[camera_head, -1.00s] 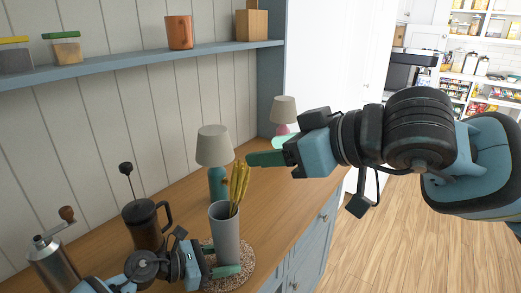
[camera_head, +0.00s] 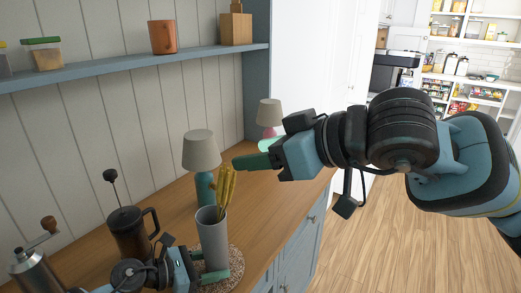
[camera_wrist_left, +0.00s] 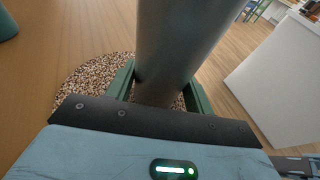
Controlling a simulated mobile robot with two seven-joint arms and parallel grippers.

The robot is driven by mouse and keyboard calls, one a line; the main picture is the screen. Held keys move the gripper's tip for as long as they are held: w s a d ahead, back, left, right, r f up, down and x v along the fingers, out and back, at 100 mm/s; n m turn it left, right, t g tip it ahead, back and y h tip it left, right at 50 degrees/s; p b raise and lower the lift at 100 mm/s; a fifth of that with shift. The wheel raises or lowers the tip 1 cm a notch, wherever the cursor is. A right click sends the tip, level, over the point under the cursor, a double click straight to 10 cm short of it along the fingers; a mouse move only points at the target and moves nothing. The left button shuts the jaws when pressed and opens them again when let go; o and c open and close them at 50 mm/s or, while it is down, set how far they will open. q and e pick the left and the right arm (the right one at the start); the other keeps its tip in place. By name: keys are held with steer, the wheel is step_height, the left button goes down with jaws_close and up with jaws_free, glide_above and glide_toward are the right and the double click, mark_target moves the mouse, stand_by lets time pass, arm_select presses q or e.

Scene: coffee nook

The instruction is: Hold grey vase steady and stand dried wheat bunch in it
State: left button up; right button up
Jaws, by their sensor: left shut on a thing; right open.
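The grey vase (camera_head: 212,240) stands upright on a round speckled mat (camera_head: 236,262) on the wooden counter. The yellow dried wheat bunch (camera_head: 226,188) stands in the vase, leaning slightly, its lower ends hidden inside. My left gripper (camera_head: 212,267) is shut on the vase near its base. The left wrist view shows the vase (camera_wrist_left: 180,40) between the green fingers, with the speckled mat (camera_wrist_left: 88,82) below. My right gripper (camera_head: 252,161) is open and empty, above and to the right of the wheat, apart from it.
A teal lamp (camera_head: 202,150) stands behind the vase and a pink-based lamp (camera_head: 269,113) farther back. A French press (camera_head: 130,232) and a grinder (camera_head: 38,265) stand at the left. A shelf (camera_head: 110,62) runs along the wall. The counter's front edge is right of the vase.

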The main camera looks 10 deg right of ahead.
arm_select(q)
steer(key=o, duration=0.8)
steer(key=shift+o, duration=0.2)
steer(key=v, duration=1.2)
steer(key=shift+s, duration=0.1)
